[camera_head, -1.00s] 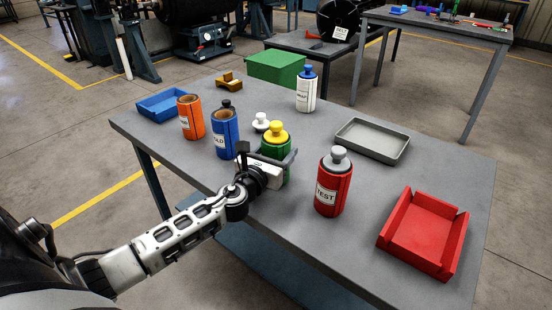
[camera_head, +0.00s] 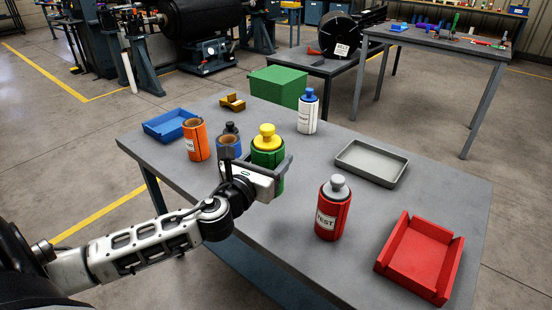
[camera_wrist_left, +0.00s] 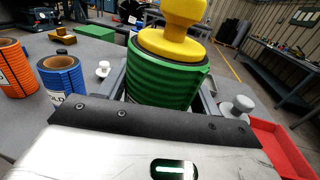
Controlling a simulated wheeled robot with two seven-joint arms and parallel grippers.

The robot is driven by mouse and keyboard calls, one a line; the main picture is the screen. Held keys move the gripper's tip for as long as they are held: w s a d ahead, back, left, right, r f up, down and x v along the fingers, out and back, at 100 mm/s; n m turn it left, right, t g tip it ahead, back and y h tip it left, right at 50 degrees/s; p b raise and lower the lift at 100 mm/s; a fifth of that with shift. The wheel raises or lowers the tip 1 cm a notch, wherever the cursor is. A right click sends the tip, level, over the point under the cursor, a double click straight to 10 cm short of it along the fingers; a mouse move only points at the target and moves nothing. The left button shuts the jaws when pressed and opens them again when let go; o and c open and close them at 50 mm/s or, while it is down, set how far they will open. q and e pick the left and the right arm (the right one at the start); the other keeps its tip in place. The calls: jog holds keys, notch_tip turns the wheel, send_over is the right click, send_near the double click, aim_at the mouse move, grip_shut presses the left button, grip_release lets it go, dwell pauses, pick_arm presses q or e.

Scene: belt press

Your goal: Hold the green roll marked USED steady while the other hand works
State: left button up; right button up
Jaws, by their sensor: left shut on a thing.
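The green roll (camera_head: 266,158) with a yellow knob on top stands upright between the fingers of my left gripper (camera_head: 268,170), which is shut on it. In the left wrist view the green roll (camera_wrist_left: 165,75) fills the space between the two grey fingers. Its lower part is hidden by the gripper, so I cannot tell whether it touches the table. No USED mark can be read. My right gripper is not in view.
The grey table (camera_head: 390,215) holds an orange roll (camera_head: 196,141), a blue roll (camera_head: 229,147) close by the gripper, a white bottle (camera_head: 307,115), a red TEST roll (camera_head: 332,215), a grey tray (camera_head: 371,163), a red cradle (camera_head: 420,257) and a blue tray (camera_head: 168,125). Bare table lies right of the gripper.

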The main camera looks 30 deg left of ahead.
aim_at(264, 157)
pick_arm(q)
jog(key=s+r, duration=0.1)
jog(key=s, duration=0.1)
jog(key=s+d+r, duration=0.1)
jog(key=s, duration=0.2)
jog(key=s+r, duration=0.1)
jog(key=s, duration=0.1)
jog(key=shift+s+d, duration=0.2)
jog(key=shift+d, duration=0.2)
jog(key=o, duration=0.6)
jog(key=shift+c, duration=0.2)
jog(key=c, duration=0.7)
jog(key=shift+o, duration=0.2)
